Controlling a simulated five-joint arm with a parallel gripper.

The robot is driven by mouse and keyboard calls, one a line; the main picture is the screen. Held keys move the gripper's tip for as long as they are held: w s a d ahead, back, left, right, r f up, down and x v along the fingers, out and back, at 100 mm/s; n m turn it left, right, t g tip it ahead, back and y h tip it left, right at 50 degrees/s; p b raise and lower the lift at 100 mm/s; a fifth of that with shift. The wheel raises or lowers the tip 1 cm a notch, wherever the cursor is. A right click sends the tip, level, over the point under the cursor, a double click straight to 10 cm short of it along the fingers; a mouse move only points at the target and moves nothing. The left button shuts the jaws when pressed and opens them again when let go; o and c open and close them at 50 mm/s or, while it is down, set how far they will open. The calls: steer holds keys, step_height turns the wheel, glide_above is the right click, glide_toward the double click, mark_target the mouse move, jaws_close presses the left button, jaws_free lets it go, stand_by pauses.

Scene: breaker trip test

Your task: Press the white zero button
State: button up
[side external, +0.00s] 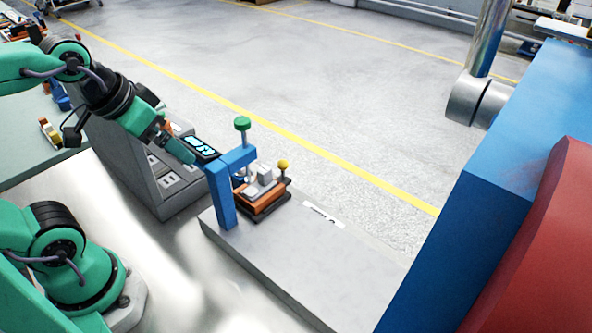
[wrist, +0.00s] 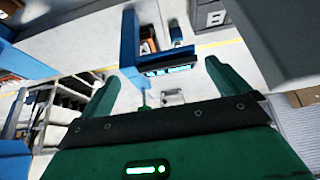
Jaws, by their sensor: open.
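My gripper (side external: 182,151) is just left of a dark panel with a lit cyan display (side external: 202,147), close to its edge. I cannot tell whether they touch. In the wrist view my gripper (wrist: 161,71) has its two green fingers apart, with the display (wrist: 168,70) seen between them and nothing held. The panel sits beside the top of a blue bracket (side external: 224,190). An orange and grey device (side external: 262,200) stands right of the bracket. I cannot make out a white zero button in either view.
A green knob (side external: 242,124) tops the bracket area, and a yellow knob (side external: 283,165) stands by the device. A grey cabinet (side external: 170,182) is at the left. The grey slab (side external: 300,265) is clear at its front right. A large blue block (side external: 500,170) stands farther right.

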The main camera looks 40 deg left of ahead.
jaws_close()
stand_by(0.4)
stand_by(1.3)
